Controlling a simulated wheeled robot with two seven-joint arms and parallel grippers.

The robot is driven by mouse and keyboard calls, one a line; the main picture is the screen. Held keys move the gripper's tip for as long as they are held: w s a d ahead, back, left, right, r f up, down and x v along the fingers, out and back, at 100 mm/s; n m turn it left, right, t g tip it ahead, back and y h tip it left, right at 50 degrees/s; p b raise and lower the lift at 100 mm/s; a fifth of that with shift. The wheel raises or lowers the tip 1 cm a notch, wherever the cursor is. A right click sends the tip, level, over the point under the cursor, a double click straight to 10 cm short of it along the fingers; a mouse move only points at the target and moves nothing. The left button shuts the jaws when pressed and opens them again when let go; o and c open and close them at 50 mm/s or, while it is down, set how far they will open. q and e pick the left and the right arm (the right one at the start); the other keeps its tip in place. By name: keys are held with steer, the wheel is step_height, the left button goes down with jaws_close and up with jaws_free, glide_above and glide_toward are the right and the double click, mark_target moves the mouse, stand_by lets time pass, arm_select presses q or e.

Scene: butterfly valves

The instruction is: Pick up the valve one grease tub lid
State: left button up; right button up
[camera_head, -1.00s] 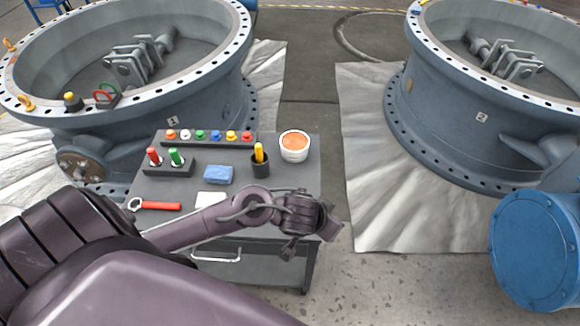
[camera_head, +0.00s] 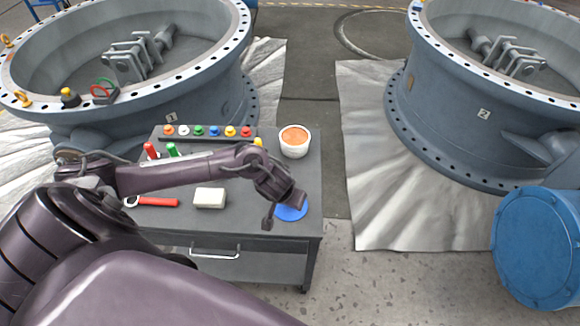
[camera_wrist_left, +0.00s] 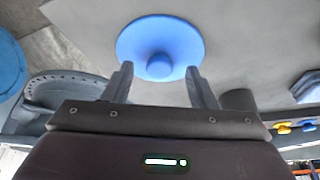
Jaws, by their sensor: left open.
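A blue round lid (camera_head: 291,211) lies flat on the right side of the grey cart top, partly hidden by my left gripper. In the left wrist view the lid (camera_wrist_left: 160,38) shows whole, with a round knob at its middle. My left gripper (camera_head: 284,212) is just above and beside the lid. In the left wrist view its two fingers (camera_wrist_left: 160,84) are apart, with the knob between their tips in the picture; I see no contact. The white tub with orange grease (camera_head: 295,141) stands uncovered at the back right of the cart. My right gripper is not in view.
On the cart (camera_head: 240,218) are a red-handled wrench (camera_head: 155,202), a white block (camera_head: 210,198) and a rack of coloured plugs (camera_head: 205,132). Valve one (camera_head: 185,95) stands behind, valve two (camera_head: 470,120) to the right. A blue drum (camera_head: 540,248) is at far right.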

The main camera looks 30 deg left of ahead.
arm_select(q)
steer(key=shift+w+f, duration=0.3)
steer(key=shift+f, duration=0.3)
steer(key=c, duration=1.1)
steer(key=shift+o, duration=0.2)
steer(key=shift+r, duration=0.15)
